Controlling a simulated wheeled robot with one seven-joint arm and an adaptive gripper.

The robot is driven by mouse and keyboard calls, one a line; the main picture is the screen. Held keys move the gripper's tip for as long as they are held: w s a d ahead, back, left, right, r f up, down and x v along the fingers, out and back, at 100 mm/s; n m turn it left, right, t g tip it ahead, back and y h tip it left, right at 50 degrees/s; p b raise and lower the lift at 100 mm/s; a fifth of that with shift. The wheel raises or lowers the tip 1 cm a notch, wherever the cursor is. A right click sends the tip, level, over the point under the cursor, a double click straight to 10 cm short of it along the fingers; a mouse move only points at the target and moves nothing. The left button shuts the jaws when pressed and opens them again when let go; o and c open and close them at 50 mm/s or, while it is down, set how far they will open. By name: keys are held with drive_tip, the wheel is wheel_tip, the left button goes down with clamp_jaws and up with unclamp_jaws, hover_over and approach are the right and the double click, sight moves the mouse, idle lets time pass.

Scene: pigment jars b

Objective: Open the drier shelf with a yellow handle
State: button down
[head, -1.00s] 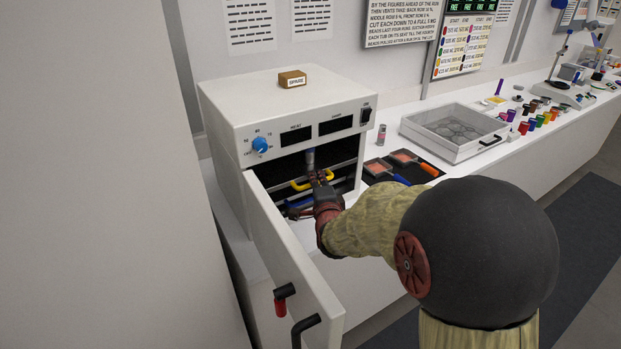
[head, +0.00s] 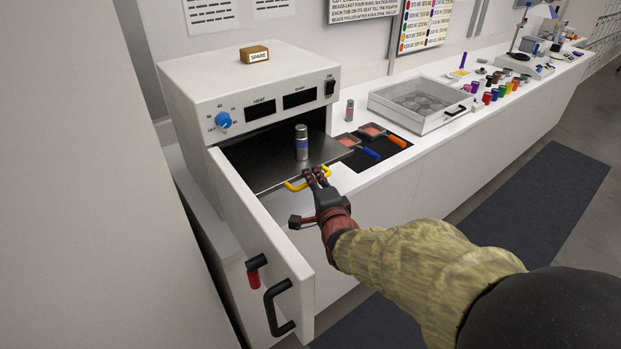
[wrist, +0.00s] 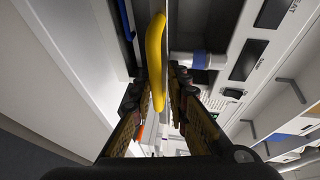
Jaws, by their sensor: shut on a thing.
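The drier (head: 262,85) is a white box with a blue dial on the counter, its door (head: 262,235) swung open toward me. The dark shelf (head: 270,172) sticks out of its opening, with a yellow handle (head: 297,186) on the front edge. A grey jar (head: 302,143) with a blue band stands upright on the shelf. My gripper (head: 314,174) is shut on the yellow handle at its right end. In the wrist view the handle (wrist: 156,62) runs between the fingers, and the jar (wrist: 197,60) shows beside it.
A small box (head: 254,54) marked SPARE sits on top of the drier. To the right are a small jar (head: 349,110), a dark mat with blue- and orange-handled tools, and a clear-lidded case (head: 421,103). The open door stands left of my arm.

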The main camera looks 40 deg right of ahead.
drive_tip(key=shift+s+a+f, duration=0.1)
drive_tip(key=shift+s+f, duration=0.2)
drive_tip(key=shift+f, duration=0.45)
drive_tip(key=c, duration=2)
unclamp_jaws()
drive_tip(key=shift+o, duration=0.5)
drive_tip(key=shift+w+r, duration=0.1)
drive_tip(key=shift+r, duration=0.1)
drive_tip(key=shift+r, duration=0.3)
drive_tip(key=v, duration=1.1)
drive_tip(key=shift+s, duration=0.35)
drive_tip(key=shift+a+r, duration=0.1)
drive_tip(key=shift+r, duration=0.05)
drive_tip(key=shift+s, duration=0.15)
